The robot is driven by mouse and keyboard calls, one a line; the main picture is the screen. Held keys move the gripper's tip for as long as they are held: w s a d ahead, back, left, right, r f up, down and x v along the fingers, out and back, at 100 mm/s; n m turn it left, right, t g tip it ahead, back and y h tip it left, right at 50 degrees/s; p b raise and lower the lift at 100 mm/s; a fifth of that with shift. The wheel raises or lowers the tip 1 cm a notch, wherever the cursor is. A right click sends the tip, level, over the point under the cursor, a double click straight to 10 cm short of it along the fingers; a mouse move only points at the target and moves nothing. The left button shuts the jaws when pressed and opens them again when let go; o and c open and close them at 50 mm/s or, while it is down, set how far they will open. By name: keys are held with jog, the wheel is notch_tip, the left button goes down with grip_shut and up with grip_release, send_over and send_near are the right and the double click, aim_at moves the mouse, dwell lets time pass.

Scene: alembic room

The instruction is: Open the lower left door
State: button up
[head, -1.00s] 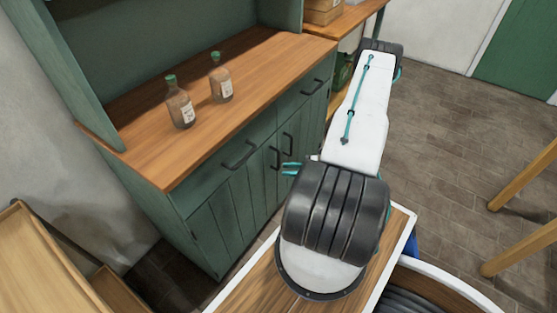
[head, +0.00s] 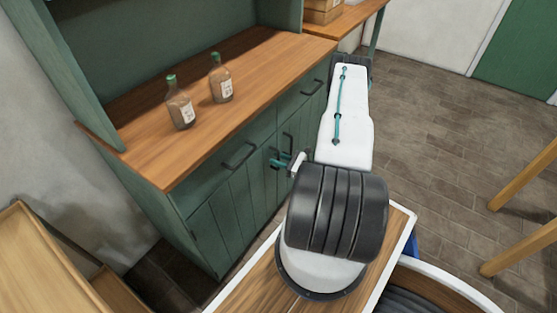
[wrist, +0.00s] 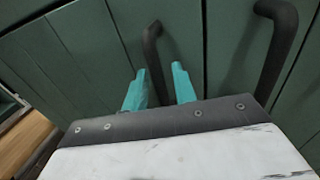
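The lower left door (head: 236,218) is a dark green plank door in the front of the green cabinet; it looks closed. Its dark bar handle (head: 273,157) is near its right edge, and shows in the wrist view (wrist: 151,48). My gripper (head: 281,161) is at this handle. In the wrist view, my gripper's two teal fingertips (wrist: 159,70) are apart, one on each side of the handle's lower part. I see no clear contact on either side. The lower end of the handle is hidden behind my gripper's body.
A second door handle (wrist: 272,50) is close on the right. A drawer handle (head: 239,156) is above the door. Two bottles (head: 181,103) (head: 220,78) stand on the wooden counter (head: 140,115). A wooden piece of furniture (head: 35,255) stands at the lower left.

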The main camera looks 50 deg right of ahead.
grip_shut()
